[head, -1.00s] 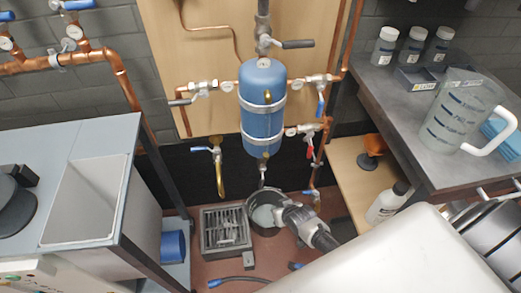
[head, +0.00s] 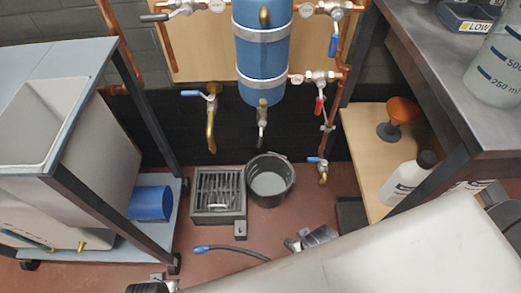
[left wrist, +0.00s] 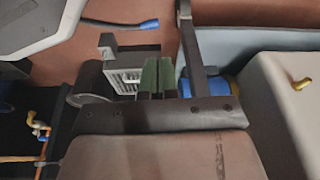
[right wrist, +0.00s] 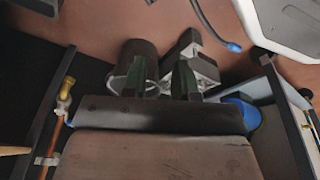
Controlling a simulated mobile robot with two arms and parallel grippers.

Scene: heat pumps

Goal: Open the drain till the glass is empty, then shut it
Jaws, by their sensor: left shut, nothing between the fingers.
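The blue vessel (head: 262,65) hangs on the back panel with two metal bands. A small valve (head: 263,112) with a grey part hanging down sits under it, above and apart from the dark bucket (head: 287,190) on the floor. I cannot tell whether this valve is open, nor make out a glass or its level. My left gripper (left wrist: 157,78) is shut and empty in the left wrist view, away from the vessel. My right gripper (right wrist: 159,80) is open and empty in its wrist view, with the bucket (right wrist: 140,50) beyond the fingers.
A floor drain grate (head: 217,192) stands left of the bucket. Other valves include one with a red lever (head: 320,103) and one with a blue lever (head: 333,46). A hose (head: 235,250) lies on the floor. A bench stands left, a dark counter (head: 465,65) right.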

